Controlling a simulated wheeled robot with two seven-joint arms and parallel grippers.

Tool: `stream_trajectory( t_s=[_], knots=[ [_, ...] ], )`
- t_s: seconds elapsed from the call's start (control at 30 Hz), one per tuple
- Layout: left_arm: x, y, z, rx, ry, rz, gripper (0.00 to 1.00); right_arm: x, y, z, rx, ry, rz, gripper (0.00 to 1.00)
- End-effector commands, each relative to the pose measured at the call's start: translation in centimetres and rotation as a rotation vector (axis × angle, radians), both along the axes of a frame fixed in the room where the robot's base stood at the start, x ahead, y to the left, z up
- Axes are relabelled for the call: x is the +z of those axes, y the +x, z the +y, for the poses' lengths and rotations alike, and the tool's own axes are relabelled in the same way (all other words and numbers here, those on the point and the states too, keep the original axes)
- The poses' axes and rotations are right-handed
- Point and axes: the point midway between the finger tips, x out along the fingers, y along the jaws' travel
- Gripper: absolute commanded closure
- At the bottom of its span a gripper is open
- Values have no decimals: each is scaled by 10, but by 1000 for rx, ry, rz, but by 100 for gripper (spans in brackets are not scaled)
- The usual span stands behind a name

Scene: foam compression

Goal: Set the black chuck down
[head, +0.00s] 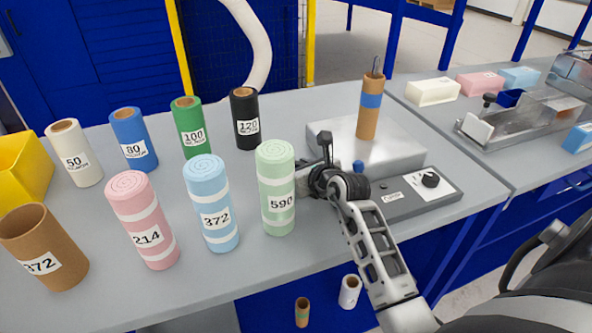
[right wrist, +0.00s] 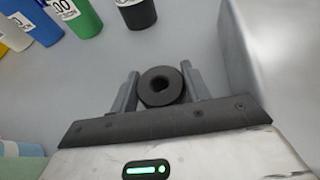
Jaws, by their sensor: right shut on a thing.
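The black chuck (right wrist: 160,86) is a thick dark ring with a round hole in its middle. In the right wrist view it sits between the two grey fingers of my right gripper (right wrist: 159,90), which is shut on it. In the head view my right gripper (head: 308,178) is low over the grey bench, between the green 590 roll and the metal block. The chuck is hard to make out there among my dark gripper parts. I cannot tell whether it touches the bench. My left gripper is not in view.
The pale green 590 roll (head: 277,205) stands close left of my right gripper. The metal block (head: 400,145) with a control box (head: 405,197) is close right. Behind stands the black 120 roll (head: 245,120); it also shows in the wrist view (right wrist: 138,12). Several labelled rolls stand left.

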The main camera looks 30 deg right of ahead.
Motion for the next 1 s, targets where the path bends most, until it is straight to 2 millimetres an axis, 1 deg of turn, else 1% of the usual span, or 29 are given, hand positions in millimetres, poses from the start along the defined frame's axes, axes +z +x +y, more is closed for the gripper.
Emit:
stream_trajectory(
  t_s=[0.03, 0.1, 0.33, 0.47, 0.5, 0.57, 0.8, 0.9, 1.0],
  knots=[
    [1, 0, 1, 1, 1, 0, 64, -5, 0, 0, 0, 0, 1, 77],
    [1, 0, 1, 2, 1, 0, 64, -9, 0, 0, 0, 0, -1, 77],
    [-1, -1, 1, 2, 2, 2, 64, -9, 0, 0, -1, -1, -3, 77],
    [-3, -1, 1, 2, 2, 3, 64, -13, 0, 0, -1, 0, -2, 77],
    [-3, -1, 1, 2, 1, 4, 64, -13, 0, 0, -1, 0, -2, 48],
    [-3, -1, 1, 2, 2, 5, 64, -13, 0, 0, -1, 0, -1, 31],
    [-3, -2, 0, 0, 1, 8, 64, -12, 0, 0, -1, 0, -1, 31],
    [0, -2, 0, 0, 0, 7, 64, -8, 0, 0, -1, 0, -2, 31],
    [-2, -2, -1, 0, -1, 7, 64, -7, -8, 0, -1, -1, -2, 31]
  ],
)
